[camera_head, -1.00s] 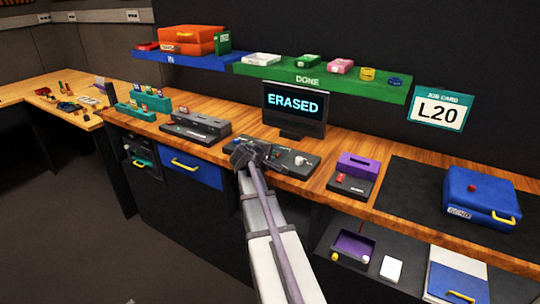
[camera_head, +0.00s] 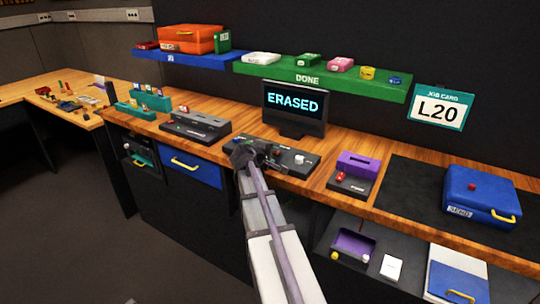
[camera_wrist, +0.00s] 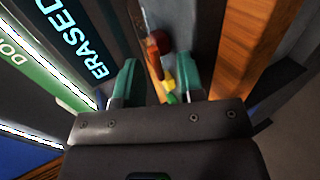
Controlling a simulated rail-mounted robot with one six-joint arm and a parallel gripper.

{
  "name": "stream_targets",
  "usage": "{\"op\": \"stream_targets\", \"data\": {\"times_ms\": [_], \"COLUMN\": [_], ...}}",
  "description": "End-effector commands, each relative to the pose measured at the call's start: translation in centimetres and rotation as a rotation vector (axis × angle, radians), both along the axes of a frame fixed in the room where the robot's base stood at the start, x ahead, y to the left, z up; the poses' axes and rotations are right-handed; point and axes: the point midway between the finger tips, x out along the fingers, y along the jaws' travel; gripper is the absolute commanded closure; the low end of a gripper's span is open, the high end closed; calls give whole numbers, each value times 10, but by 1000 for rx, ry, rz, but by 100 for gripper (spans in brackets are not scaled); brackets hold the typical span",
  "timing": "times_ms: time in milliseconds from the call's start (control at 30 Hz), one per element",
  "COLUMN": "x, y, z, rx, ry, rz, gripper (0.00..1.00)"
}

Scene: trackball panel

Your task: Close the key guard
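The control panel (camera_head: 310,171) stands on the bench below the monitor, with a white part (camera_head: 299,159) near its right end. My gripper (camera_head: 270,157) is over the panel's left and middle part and hides much of it. In the wrist view, the two teal fingers of my gripper (camera_wrist: 158,63) stand apart with a gap between them. Between and beyond them are a red-orange upright part (camera_wrist: 154,60), a dark red round part (camera_wrist: 161,39) and a small yellow part (camera_wrist: 168,80). I cannot tell for certain which part is the key guard, or whether a finger touches it.
The monitor (camera_head: 295,103) reading ERASED stands close behind the panel. A grey device (camera_head: 195,127) is to the left, and a purple-topped box (camera_head: 358,166) is to the right. A blue case (camera_head: 480,198) lies on the dark mat. The green shelf (camera_head: 330,81) hangs above.

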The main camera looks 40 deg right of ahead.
Motion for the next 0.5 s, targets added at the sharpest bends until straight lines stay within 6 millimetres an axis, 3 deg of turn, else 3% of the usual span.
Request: {"op": "stream_targets", "data": {"times_ms": [167,500], "x": [-4,-27], "y": [13,81], "z": [10,45], "rx": [0,0], "ry": [0,0], "rz": [3,2], "gripper": [64,64]}}
